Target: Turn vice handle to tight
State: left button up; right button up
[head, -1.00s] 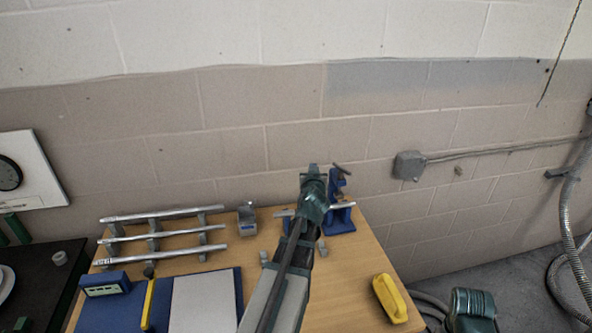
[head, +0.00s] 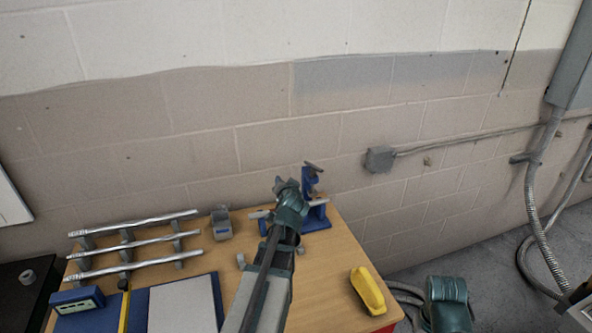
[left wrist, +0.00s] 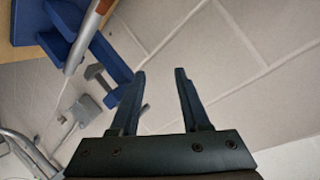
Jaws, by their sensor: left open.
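The blue vice (head: 317,221) stands at the back right corner of the wooden table, partly hidden by my left arm. A dark grey bar handle (head: 314,166) shows at its top. A light metal bar lies across the vice. My left gripper (head: 283,184) is just left of the vice in the head view. In the left wrist view the gripper (left wrist: 160,72) is open, with nothing between its fingers. There the blue vice (left wrist: 62,20) is at the upper left, and a grey T-shaped part, seemingly its handle (left wrist: 97,74), is left of the fingers, apart from them.
A rack with metal rods (head: 133,247) and a small grey block (head: 221,224) stand left of the vice. A yellow object (head: 367,290) lies near the table's right edge. The block wall with a grey junction box (head: 380,160) is close behind.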

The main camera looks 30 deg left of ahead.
pick_arm(q)
jog(key=w+d+f+m+g+y+b, duration=0.3)
jog(key=w+d+f+m+g, duration=0.15)
jog(key=d+m, duration=0.4)
jog(key=m+g+y+b, duration=0.1)
jog(key=m+y+b, duration=0.1)
jog(key=m+y, duration=0.65)
send_near(308, 163)
jog(key=w+a+h, duration=0.1)
jog(key=a, duration=0.2)
jog(key=w+a+r+m, duration=0.1)
jog(key=a, duration=0.2)
jog(key=a+r+m+h, duration=0.1)
jog(key=a, duration=0.2)
jog(key=shift+w+a+h, duration=0.35)
jog(key=shift+w+a, duration=0.05)
grip_shut()
